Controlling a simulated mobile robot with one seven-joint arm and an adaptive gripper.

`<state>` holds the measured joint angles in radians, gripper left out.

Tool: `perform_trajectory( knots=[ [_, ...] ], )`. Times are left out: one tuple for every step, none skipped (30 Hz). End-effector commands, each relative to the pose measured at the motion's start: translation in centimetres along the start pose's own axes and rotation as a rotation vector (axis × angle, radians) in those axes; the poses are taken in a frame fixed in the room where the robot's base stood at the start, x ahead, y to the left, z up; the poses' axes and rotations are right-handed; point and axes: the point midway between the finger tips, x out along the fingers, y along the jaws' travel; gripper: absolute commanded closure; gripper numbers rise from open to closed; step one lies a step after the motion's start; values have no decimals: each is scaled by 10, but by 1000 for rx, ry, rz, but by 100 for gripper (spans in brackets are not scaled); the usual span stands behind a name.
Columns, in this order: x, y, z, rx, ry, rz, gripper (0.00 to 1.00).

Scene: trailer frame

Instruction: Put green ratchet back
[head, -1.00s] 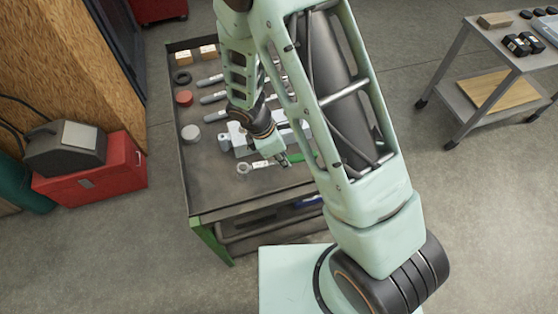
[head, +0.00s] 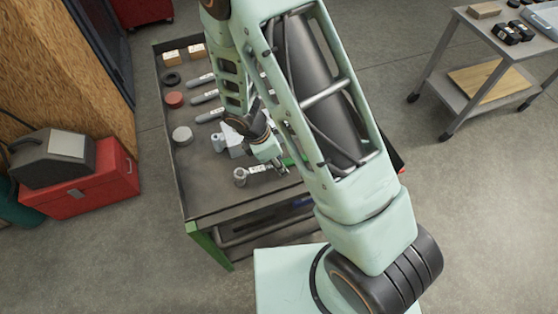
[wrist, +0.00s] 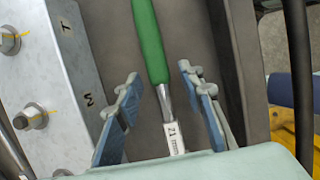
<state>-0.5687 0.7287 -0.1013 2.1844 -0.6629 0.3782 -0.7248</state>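The green ratchet has a green handle (wrist: 149,40), a metal shaft and a white "21 mm" label (wrist: 174,138). It lies near the front of the cart top; in the head view its round metal head (head: 240,175) shows at left and part of its green handle (head: 293,160) shows beside my arm. In the wrist view my gripper (wrist: 159,74) is open, with one blue-padded finger on each side of the ratchet and visible gaps. In the head view my gripper (head: 282,170) is at the ratchet, its fingers small.
A metal block with bolts and stamped letters (wrist: 70,75) stands close beside the left finger. The dark cart top (head: 205,190) also holds several other tools, a red tin (head: 174,98) and a grey tin (head: 182,135). A side table (head: 470,45) stands at right.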

Motion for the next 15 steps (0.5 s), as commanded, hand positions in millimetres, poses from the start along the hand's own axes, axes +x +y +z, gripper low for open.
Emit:
perform_trajectory(
  knots=[
    [0,0,0,0,0,0,64],
    [0,0,0,0,0,0,64],
    [0,0,0,0,0,0,64],
    [0,0,0,0,0,0,64],
    [0,0,0,0,0,0,64],
    [0,0,0,0,0,0,64],
    [-1,0,0,0,0,0,64],
    [-2,0,0,0,0,0,64],
    [-3,0,1,0,0,0,64],
    [-5,0,1,0,0,0,64],
    [-6,0,1,0,1,1,64],
    [-10,1,1,1,1,2,64],
    [-14,1,1,2,2,3,64],
    [-19,2,1,3,2,4,64],
    [-26,1,1,3,2,3,64]
  ],
)
